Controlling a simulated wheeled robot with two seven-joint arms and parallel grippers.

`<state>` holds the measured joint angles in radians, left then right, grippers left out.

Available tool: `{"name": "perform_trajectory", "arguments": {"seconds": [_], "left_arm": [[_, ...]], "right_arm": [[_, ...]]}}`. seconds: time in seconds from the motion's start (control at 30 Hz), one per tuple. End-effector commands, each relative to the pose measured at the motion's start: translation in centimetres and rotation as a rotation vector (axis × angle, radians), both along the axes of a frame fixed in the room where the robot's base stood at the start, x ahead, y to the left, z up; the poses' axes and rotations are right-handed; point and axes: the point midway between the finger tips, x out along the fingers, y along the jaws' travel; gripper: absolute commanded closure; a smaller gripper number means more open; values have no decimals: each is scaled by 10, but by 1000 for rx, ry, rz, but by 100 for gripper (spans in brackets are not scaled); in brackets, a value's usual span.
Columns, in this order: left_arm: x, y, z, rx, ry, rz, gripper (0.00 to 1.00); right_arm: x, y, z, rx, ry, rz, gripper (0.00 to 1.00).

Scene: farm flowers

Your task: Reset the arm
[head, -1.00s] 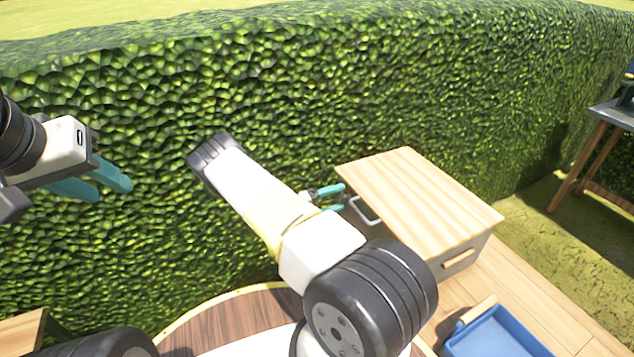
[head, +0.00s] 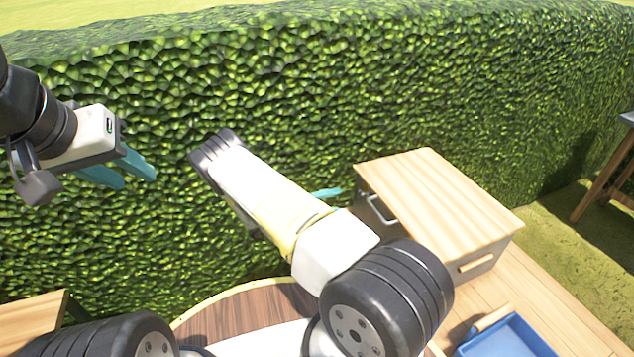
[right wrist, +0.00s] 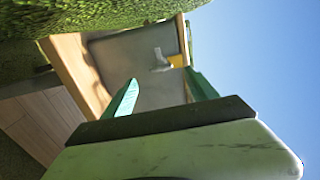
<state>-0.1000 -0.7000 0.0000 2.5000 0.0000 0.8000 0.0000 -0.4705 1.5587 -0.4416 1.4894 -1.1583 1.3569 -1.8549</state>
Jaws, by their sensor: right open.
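My left gripper (head: 122,172) is at the left of the head view, in front of the hedge, with its teal fingers pointing right. Nothing shows between them, but how far apart they are is unclear. My right arm crosses the middle of the head view and hides most of its gripper; one teal fingertip (head: 327,193) shows beside the wooden cabinet. In the right wrist view my right gripper (right wrist: 160,92) is open, its two teal fingers apart and empty. Beyond them is the cabinet's grey face with a handle (right wrist: 161,62).
The wooden cabinet (head: 440,190) stands right of centre, with a metal handle (head: 382,209) on its near-left side. A blue tray (head: 505,338) lies at the bottom right on wooden planks. A tall hedge (head: 300,90) runs behind. A table (head: 610,165) stands at the far right.

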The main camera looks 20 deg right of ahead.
Motion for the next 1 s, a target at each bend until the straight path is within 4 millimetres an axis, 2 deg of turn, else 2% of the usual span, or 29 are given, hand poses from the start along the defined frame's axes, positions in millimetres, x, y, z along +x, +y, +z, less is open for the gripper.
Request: {"name": "perform_trajectory", "arguments": {"seconds": [0.17, 0.27, 0.33, 0.47, 0.67, 1.0], "left_arm": [[0, 0, 0, 0, 0, 0, 64], [0, 0, 0, 0, 0, 0, 64], [0, 0, 0, 0, 0, 0, 64], [0, 0, 0, 0, 0, 0, 64], [0, 0, 0, 0, 0, 0, 64], [0, 0, 0, 0, 0, 0, 64]], "right_arm": [[0, 0, 1, 4, -7, -4, 33], [-1, -2, 11, 40, -57, -38, 33], [-4, -3, 25, 91, -134, -89, 33], [-16, -3, 61, 226, -352, -237, 33], [-41, 6, 117, 430, -725, -509, 33], [-92, 40, 214, 685, -1320, -1022, 33]]}}
